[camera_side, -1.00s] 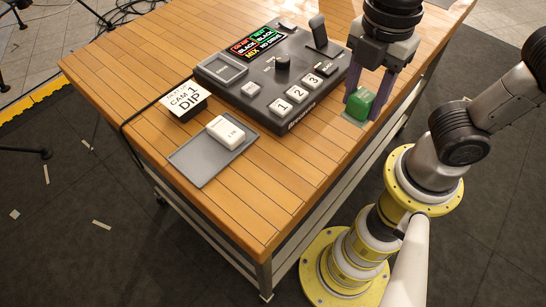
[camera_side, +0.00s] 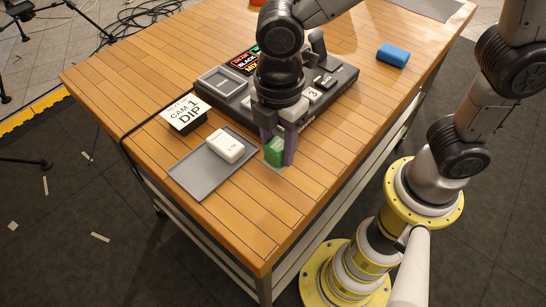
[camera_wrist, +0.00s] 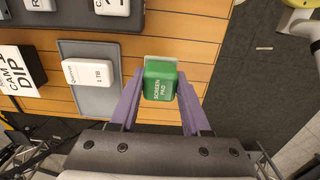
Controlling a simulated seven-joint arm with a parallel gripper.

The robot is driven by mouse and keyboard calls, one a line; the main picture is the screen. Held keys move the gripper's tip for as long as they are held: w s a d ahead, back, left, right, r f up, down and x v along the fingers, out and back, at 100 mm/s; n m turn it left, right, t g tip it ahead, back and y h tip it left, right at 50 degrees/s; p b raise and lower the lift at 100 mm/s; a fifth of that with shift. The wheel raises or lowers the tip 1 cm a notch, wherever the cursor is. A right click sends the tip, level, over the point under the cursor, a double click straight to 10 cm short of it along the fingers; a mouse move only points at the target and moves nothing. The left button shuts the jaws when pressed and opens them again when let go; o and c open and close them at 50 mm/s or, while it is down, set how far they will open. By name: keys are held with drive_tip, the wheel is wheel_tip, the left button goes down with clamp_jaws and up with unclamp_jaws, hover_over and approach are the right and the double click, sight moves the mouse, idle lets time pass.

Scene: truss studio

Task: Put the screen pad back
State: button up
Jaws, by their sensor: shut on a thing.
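The screen pad (camera_side: 273,152) is a green block with a paler layer on its far underside. Its label reads SCREEN PAD in the wrist view (camera_wrist: 160,85). My gripper (camera_side: 278,148) points down and is shut on it, with purple fingers on both sides. The pad is over the wooden table, between the grey tray (camera_side: 190,182) and the table's right edge. I cannot tell whether it touches the wood. The tray lies to its left and holds a white drive marked 1 TB (camera_side: 226,146). The tray and drive (camera_wrist: 88,72) also show in the wrist view.
The dark switcher console (camera_side: 215,95) stands behind, partly hidden by my arm. A CAM 1 DIP card (camera_side: 186,112) sits left of it with a black cable. The table's front (camera_side: 262,225) is bare.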

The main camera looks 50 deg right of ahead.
sight(273, 161)
drive_tip(key=shift+w+a+f, duration=0.15)
drive_tip(key=shift+w+f, duration=0.1)
drive_tip(key=shift+f, duration=0.1)
drive_tip(key=shift+w+a+f, duration=0.1)
drive_tip(key=shift+f, duration=1.6)
drive_tip(key=shift+f, duration=0.15)
drive_tip(key=o, duration=1.2)
